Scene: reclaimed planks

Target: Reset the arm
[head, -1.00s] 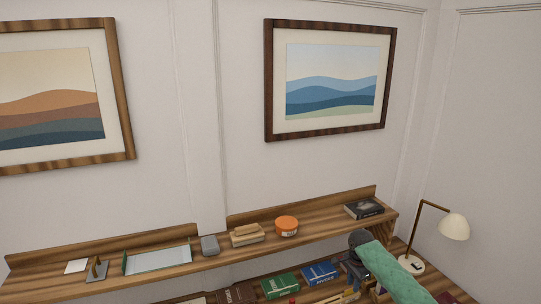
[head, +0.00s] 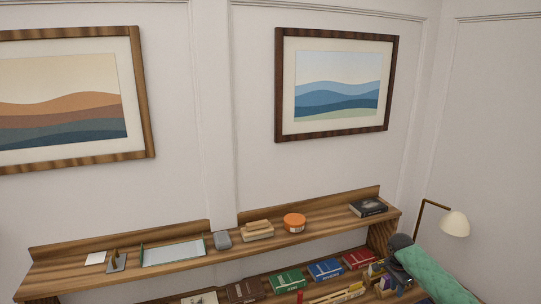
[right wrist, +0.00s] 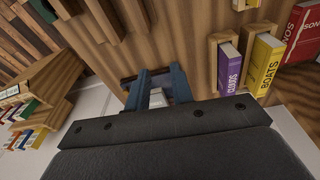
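My right arm, in a green quilted sleeve (head: 440,275), comes in at the lower right of the head view, over the right end of the wooden shelf unit. Its dark wrist hides most of the right gripper there. In the right wrist view the right gripper (right wrist: 160,76) shows two blue fingers standing apart, with a gap between them. A small pale patch shows low between the fingers; I cannot tell what it is. No held object can be made out. My left arm and gripper are not in view.
The upper shelf (head: 330,222) carries an orange tub (head: 294,223), a wooden-handled brush (head: 257,231), a grey box (head: 222,240) and a black book (head: 368,208). Books, including a green one (head: 287,281), lie below. A lamp (head: 454,223) stands right. Upright books, including a purple one (right wrist: 234,70), are near the gripper.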

